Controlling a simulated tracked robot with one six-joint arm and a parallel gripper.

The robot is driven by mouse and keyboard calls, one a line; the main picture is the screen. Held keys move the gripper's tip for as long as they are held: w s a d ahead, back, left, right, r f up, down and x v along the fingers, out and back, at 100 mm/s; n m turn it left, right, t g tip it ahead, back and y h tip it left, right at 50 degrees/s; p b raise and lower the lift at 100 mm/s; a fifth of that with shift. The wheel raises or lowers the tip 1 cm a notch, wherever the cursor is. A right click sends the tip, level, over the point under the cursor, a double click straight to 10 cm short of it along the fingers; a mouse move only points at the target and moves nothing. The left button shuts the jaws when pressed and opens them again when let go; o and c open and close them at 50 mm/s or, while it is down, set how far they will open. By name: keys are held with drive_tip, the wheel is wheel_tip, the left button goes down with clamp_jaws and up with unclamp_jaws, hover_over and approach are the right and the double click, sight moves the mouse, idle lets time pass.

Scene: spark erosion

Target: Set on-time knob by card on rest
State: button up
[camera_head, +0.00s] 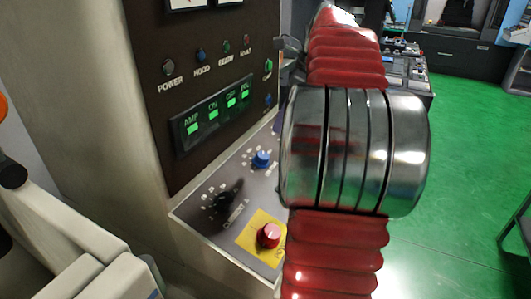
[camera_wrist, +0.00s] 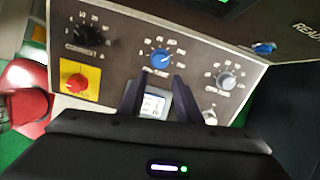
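The blue on-time knob (camera_wrist: 162,59) sits on the sloped grey panel (camera_wrist: 122,52), inside a ring of printed numbers; its pointer is too blurred to read. In the head view a blue knob (camera_head: 261,159) shows left of my arm. My gripper (camera_wrist: 159,80) is open, its two dark fingers apart and pointing at the panel, with the tips just below the blue knob in the wrist picture. I cannot tell whether they touch it. A small white and blue card-like piece (camera_wrist: 154,104) shows between the fingers; its print is unreadable and its lower part is hidden.
A black current knob (camera_wrist: 82,33) and a red button (camera_wrist: 77,82) on a yellow plate lie left of the blue knob. A grey off-time knob (camera_wrist: 225,80) is to its right. Green-lit displays (camera_head: 214,114) are above. Green floor (camera_head: 455,150) is open at right.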

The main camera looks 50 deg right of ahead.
sight(265, 156)
drive_tip(key=o, duration=0.4)
drive_tip(key=shift+s, duration=0.15)
drive_tip(key=shift+o, duration=0.4)
drive_tip(key=shift+f, duration=0.25)
drive_tip(key=x, duration=1.3)
drive_tip(key=shift+f, duration=0.15)
drive_tip(key=shift+c, duration=0.6)
